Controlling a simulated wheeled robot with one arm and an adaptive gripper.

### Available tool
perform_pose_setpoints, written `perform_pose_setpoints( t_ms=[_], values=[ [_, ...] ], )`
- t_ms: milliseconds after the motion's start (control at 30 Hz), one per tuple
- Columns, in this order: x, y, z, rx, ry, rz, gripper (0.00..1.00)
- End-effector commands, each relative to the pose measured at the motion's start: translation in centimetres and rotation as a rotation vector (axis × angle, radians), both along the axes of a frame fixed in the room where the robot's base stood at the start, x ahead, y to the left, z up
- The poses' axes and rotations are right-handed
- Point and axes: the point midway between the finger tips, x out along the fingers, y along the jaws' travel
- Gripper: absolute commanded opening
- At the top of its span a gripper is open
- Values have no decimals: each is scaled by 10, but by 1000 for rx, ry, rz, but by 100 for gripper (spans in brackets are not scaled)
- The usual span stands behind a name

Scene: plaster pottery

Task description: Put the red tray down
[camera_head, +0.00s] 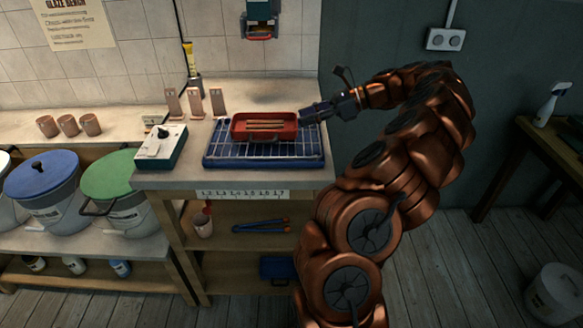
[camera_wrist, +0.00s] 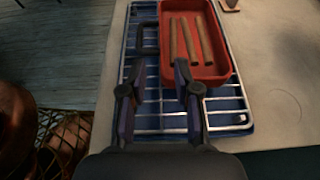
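The red tray (camera_head: 291,131) is on the wire rack over a blue base (camera_head: 222,158) on the bench and looks level. It holds several thin brown sticks (camera_head: 265,124). The tray also shows at the top of the wrist view (camera_wrist: 210,72), over the rack (camera_wrist: 222,119). My gripper (camera_head: 305,116) is at the tray's right end in the head view. A gap shows between the fingers; any contact with the wall is unclear.
A green-and-white box (camera_head: 161,147) stands left of the rack, with several upright tan pieces (camera_head: 195,103) behind. Lidded buckets (camera_head: 112,190) and brown cups (camera_head: 69,125) are further left. A wall-mounted red-and-grey device (camera_head: 260,20) hangs above. The bench front carries a ruler strip (camera_head: 242,194).

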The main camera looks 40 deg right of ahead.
Motion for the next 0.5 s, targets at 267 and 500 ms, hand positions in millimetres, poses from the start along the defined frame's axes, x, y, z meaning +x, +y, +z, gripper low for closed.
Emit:
perform_pose_setpoints(
  t_ms=[267,500],
  values=[
    [12,40,12,-56,-35,107,31],
    [17,170,40,-272,-155,464,31]
  ],
)
